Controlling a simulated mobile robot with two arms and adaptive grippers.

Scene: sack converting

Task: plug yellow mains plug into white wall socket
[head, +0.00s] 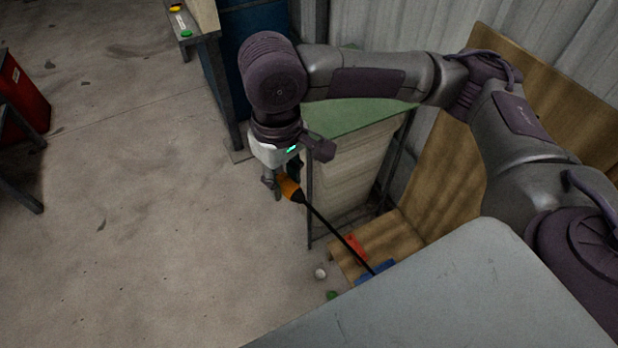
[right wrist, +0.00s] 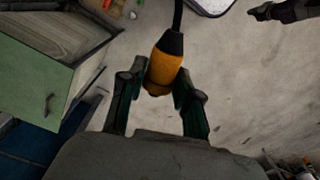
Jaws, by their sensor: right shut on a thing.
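The yellow mains plug (head: 290,188) is orange-yellow with a black cable end. It is held in my right gripper (head: 279,187), well above the floor. In the right wrist view the plug (right wrist: 165,66) sits between the two fingers of my right gripper (right wrist: 160,78), which are shut on its sides. Its black cable (head: 338,234) runs down and right in the head view. I make out no white wall socket in either view. A dark gripper, likely my left one (right wrist: 262,12), shows at the top right of the right wrist view; its jaws are unclear.
A cabinet with a green top (head: 355,118) stands just behind and right of the plug. Wooden boards (head: 440,175) lean at the corrugated wall (head: 405,22). Red (head: 357,246) and blue (head: 376,270) items lie low by the cable. Concrete floor (head: 150,220) is open to the left.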

